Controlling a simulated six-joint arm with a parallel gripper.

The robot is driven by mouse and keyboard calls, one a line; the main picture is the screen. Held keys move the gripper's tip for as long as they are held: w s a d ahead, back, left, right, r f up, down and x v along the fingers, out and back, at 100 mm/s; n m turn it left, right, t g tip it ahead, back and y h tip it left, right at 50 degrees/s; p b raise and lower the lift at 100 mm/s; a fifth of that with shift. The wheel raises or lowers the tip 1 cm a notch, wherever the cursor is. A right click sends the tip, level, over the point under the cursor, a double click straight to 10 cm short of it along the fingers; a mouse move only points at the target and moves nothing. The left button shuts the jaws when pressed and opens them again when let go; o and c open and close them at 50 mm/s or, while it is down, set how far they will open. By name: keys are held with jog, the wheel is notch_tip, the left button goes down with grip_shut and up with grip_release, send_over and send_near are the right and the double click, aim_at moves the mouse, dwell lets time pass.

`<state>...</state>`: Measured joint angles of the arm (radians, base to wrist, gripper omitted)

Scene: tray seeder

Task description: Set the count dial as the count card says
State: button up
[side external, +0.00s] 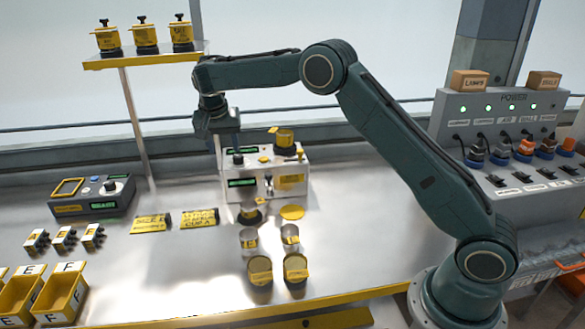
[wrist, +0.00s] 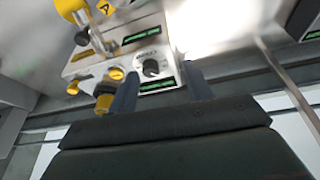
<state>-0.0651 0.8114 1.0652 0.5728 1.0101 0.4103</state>
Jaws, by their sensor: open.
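A black dial knob (side external: 238,158) sits on the sloped top panel of the white seeder box (side external: 215,160). In the wrist view the dial (wrist: 151,68) has a pale pointer mark and shows between the two fingers. My gripper (side external: 219,136) is open and empty above the dial, apart from it as far as I can tell. The fingers (wrist: 160,76) also show in the wrist view. Two yellow cards with dark print lie on the table: a left card (side external: 151,223) and a right card (side external: 199,218). I cannot tell for sure which is the count card.
A yellow hopper (side external: 284,139) stands on the seeder's right. Several yellow-and-clear cups (side external: 260,270) stand in front of it. A grey box with a dial (side external: 92,197) is at left, near yellow bins (side external: 62,295). A shelf (side external: 140,58) with jars is above left. A plug panel (side external: 505,125) is right.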

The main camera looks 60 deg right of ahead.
aim_at(238, 156)
jog(key=s+d+r+n+t+y, duration=0.2)
jog(key=d+r+n, duration=0.4)
jog(key=n, duration=0.4)
jog(key=shift+s+d+r+y, duration=0.4)
jog(key=shift+s+y, duration=0.2)
jog(key=shift+s, duration=0.4)
jog(key=shift+f, duration=0.1)
jog(key=x, duration=1.3)
jog(key=shift+w+f, duration=0.3)
jog(key=shift+c, duration=0.2)
jog(key=c, duration=0.9)
